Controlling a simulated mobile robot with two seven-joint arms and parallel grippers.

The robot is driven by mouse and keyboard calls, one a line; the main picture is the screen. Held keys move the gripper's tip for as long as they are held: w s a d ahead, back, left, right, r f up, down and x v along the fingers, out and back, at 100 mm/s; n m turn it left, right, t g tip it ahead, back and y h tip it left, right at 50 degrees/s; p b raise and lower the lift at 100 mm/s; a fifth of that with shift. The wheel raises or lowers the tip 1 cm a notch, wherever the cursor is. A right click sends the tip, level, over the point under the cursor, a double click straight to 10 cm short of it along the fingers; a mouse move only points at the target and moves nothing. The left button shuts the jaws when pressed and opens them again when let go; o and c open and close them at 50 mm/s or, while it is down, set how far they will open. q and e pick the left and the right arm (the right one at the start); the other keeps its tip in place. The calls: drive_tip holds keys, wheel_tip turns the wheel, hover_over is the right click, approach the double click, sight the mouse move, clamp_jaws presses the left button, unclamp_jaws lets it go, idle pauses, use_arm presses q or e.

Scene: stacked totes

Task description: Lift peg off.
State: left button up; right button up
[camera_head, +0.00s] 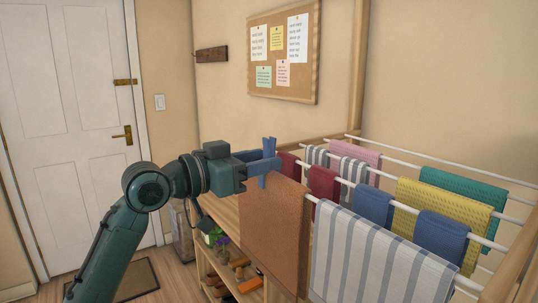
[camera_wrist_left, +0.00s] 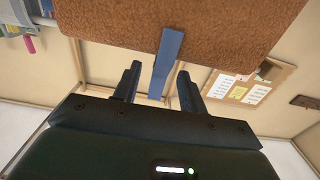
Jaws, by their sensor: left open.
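A blue peg (camera_head: 269,144) stands clipped over the top edge of a brown towel (camera_head: 272,225) on the near end of the drying rack. In the left wrist view the peg (camera_wrist_left: 169,55) is a long blue strip against the brown towel (camera_wrist_left: 215,28). My left gripper (camera_head: 262,167) is at the peg in the head view, and its fingers partly overlap it there. In the left wrist view my left gripper (camera_wrist_left: 160,72) is open, with one dark finger on each side of the peg and visible gaps between. My right gripper is not in view.
The drying rack's white rails (camera_head: 400,165) carry a striped towel (camera_head: 365,260), a yellow cloth (camera_head: 440,215) and several other cloths to the right. A wooden shelf (camera_head: 215,232) with small items stands below. A pinboard (camera_head: 284,50) hangs behind; a white door (camera_head: 70,130) is at left.

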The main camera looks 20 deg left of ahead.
sight(276, 155)
use_arm(q)
drive_tip(key=p+x, duration=0.1)
drive_tip(key=x, duration=0.3)
drive_tip(key=shift+w+d, duration=0.1)
drive_tip(key=shift+d, duration=0.05)
drive_tip(key=shift+c, duration=0.3)
clamp_jaws()
